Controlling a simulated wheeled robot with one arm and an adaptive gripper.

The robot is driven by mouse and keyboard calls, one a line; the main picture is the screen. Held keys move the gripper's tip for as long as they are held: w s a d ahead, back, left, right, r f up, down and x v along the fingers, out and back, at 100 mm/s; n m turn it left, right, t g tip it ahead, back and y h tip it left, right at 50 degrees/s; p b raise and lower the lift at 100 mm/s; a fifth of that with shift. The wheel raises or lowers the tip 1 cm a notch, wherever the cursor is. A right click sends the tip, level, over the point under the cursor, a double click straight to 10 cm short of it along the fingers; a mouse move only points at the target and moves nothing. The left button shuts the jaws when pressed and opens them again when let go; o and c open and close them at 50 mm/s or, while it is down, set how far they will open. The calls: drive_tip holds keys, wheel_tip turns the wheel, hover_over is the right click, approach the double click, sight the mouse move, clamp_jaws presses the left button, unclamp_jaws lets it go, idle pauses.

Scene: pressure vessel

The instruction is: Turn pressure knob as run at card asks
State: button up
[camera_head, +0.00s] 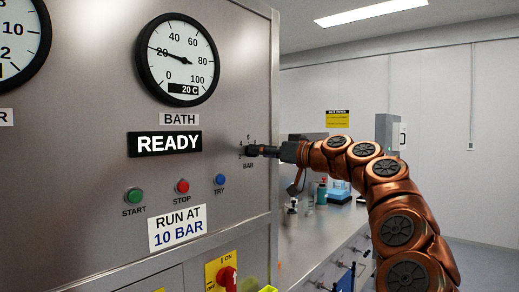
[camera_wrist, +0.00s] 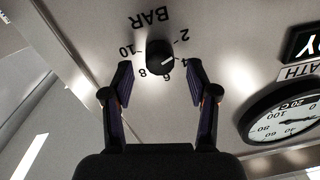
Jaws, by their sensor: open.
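The pressure knob (camera_wrist: 160,58) is a small round black knob on the steel panel. Around it are the numbers 2 to 10 and the word BAR. In the wrist view its white mark points towards the 4. My gripper (camera_wrist: 160,66) is open, with one finger to each side of the knob and gaps between. In the head view my gripper (camera_head: 262,150) reaches the panel's right side and hides most of the knob. The card (camera_head: 177,228) reads RUN AT 10 BAR.
The READY display (camera_head: 165,142) is lit below the BATH gauge (camera_head: 178,60). Green START (camera_head: 134,195), red STOP (camera_head: 182,187) and blue TRY (camera_head: 220,180) buttons sit lower on the panel. A red rotary switch (camera_head: 227,278) is below. A bench (camera_head: 318,235) stands behind my arm.

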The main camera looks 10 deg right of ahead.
drive_tip(key=shift+x, duration=0.8)
drive_tip(key=shift+c, duration=0.4)
clamp_jaws()
